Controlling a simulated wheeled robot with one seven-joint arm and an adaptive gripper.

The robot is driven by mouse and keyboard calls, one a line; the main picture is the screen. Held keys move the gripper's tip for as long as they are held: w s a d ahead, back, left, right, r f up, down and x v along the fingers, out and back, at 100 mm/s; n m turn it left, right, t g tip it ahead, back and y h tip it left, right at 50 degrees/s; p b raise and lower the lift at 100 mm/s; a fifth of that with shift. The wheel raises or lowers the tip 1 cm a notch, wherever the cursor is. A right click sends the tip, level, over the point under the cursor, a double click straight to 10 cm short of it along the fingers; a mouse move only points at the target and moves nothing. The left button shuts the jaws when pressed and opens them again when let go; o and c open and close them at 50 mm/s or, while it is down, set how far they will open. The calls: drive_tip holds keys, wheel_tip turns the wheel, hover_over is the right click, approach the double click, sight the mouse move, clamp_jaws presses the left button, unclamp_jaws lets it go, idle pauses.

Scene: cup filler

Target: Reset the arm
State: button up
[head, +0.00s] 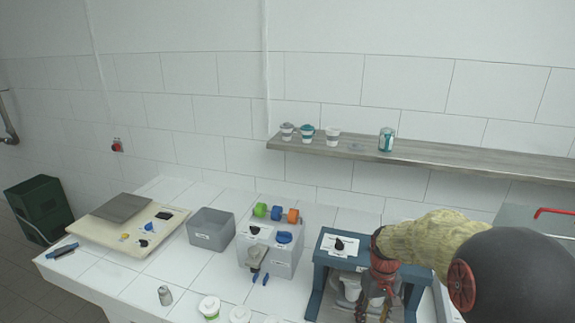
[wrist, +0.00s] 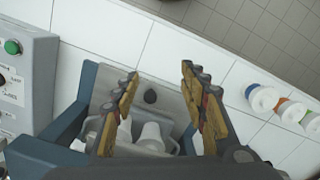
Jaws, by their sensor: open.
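My arm comes in from the right in the head view, with a pale yellow cover and a dark round joint. My gripper (head: 372,308) hangs in front of the blue stand (head: 318,276) and partly hides it. In the wrist view my gripper (wrist: 160,76) is open, its two yellow-and-black fingers well apart with nothing between them.
A grey box with dispensers (head: 285,265), an empty grey bin (head: 211,229) and a cream panel (head: 110,233) stand left on the white-tiled counter. Several lidded cups (head: 209,307) stand at the front edge. A wall shelf (head: 440,155) holds cups and a jar. A green crate (head: 38,208) is far left.

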drive_tip(key=s+a+r+t+b, duration=0.1)
drive_tip(key=s+r, duration=0.3)
drive_tip(key=s, duration=0.4)
drive_tip(key=s+a+r+m+t+b, duration=0.1)
drive_tip(key=s+a+r+t+b, duration=0.1)
drive_tip(key=s, duration=0.6)
drive_tip(key=s+a+r+t+b, duration=0.2)
drive_tip(key=s+r+t+b, duration=0.1)
drive_tip(key=s+r, duration=0.3)
drive_tip(key=shift+s+r+b, duration=0.4)
drive_tip(key=shift+s+b, duration=0.15)
drive_tip(key=shift+s, duration=0.55)
idle(0.6)
